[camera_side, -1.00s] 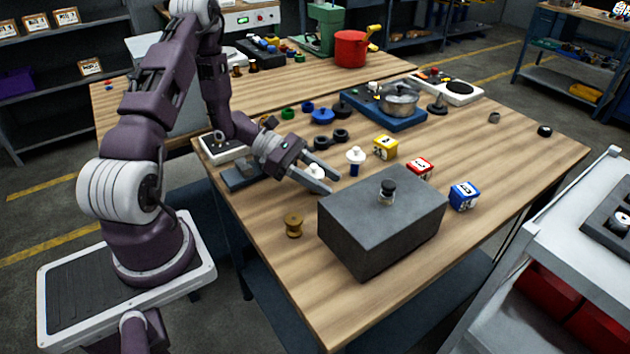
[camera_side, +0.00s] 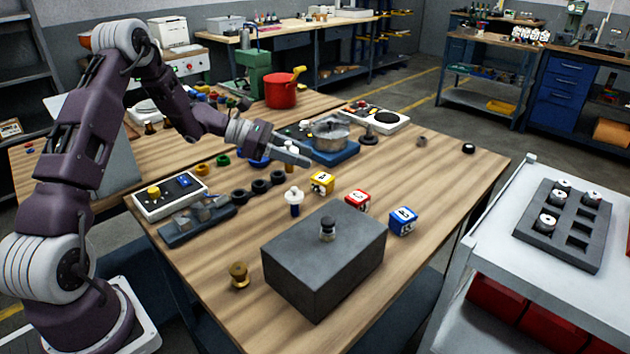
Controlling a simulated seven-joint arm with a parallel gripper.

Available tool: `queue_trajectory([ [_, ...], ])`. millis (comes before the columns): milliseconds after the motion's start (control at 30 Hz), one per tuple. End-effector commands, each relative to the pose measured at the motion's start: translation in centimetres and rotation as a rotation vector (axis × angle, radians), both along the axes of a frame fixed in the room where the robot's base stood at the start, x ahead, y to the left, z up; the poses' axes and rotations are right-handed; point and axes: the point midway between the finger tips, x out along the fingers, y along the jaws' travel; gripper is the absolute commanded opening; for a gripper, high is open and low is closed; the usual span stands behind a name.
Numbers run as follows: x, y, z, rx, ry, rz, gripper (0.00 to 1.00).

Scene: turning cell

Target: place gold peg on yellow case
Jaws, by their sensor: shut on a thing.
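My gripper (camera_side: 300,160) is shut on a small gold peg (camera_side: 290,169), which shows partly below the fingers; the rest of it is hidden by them. My gripper is above the table, a little behind and left of the yellow case (camera_side: 321,183). The yellow case is a small cube with dark marks and a pale side, standing on the table. The peg and the case look apart.
A large grey block (camera_side: 325,262) bears a dark peg (camera_side: 328,229). A brass spool (camera_side: 239,275) stands at front left.

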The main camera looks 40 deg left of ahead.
Motion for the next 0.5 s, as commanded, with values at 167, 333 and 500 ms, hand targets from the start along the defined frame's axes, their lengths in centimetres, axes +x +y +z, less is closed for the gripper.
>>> queue_trajectory([
  [167, 7.8, -0.6, 2.9, 0.002, -0.006, 0.087, 0.0],
  [333, 10.6, -1.0, 3.7, -0.001, 0.001, 0.129, 0.0],
  [500, 10.7, -1.1, -0.2, -0.003, 0.005, 0.132, 0.0],
])
